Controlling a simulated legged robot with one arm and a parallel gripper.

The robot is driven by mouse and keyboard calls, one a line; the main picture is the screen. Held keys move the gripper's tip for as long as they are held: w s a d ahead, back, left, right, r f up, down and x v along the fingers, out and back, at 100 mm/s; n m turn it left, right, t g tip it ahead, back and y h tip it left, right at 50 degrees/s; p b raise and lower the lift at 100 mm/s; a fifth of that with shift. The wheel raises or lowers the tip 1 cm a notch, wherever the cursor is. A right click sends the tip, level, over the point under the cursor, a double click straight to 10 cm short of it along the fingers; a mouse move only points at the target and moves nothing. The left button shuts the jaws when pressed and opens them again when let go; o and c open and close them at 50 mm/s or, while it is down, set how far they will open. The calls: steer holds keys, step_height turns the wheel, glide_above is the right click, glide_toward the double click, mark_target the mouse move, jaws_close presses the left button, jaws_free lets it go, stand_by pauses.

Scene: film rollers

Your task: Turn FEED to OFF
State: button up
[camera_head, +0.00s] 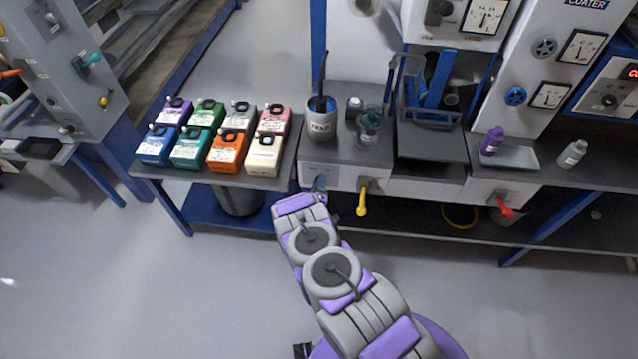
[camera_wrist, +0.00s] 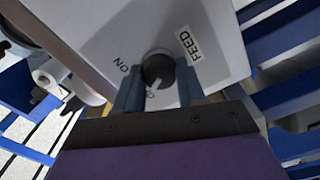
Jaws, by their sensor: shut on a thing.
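The FEED knob (camera_wrist: 158,70) is dark and round on a white panel (camera_wrist: 105,45), with the FEED label (camera_wrist: 191,46) to its right and an ON label (camera_wrist: 121,68) to its left. A pale pointer mark on the knob points down and slightly left, towards a partly hidden label starting with O. My gripper (camera_wrist: 158,84) has one finger on each side of the knob and is shut on it. In the head view, my gripper (camera_head: 318,186) is at the white front panel (camera_head: 338,178) below the counter; the knob is hidden or too small there.
A yellow handle (camera_head: 362,198) sticks out just right of my gripper, and a red handle (camera_head: 505,208) farther right. Several coloured boxes (camera_head: 229,149) stand on the left bench. A cup (camera_head: 321,120) and a jar (camera_head: 369,128) stand on the counter above. The floor in front is clear.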

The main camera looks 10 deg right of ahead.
steer(key=shift+a+f+n, duration=0.15)
steer(key=shift+a+n, duration=0.05)
steer(key=shift+n, duration=0.2)
steer(key=o, duration=1.1)
steer(key=shift+a, duration=0.1)
steer(key=shift+c, duration=0.2)
steer(key=p+v, duration=0.2)
steer(key=v, duration=1.5)
steer(key=shift+s, duration=0.15)
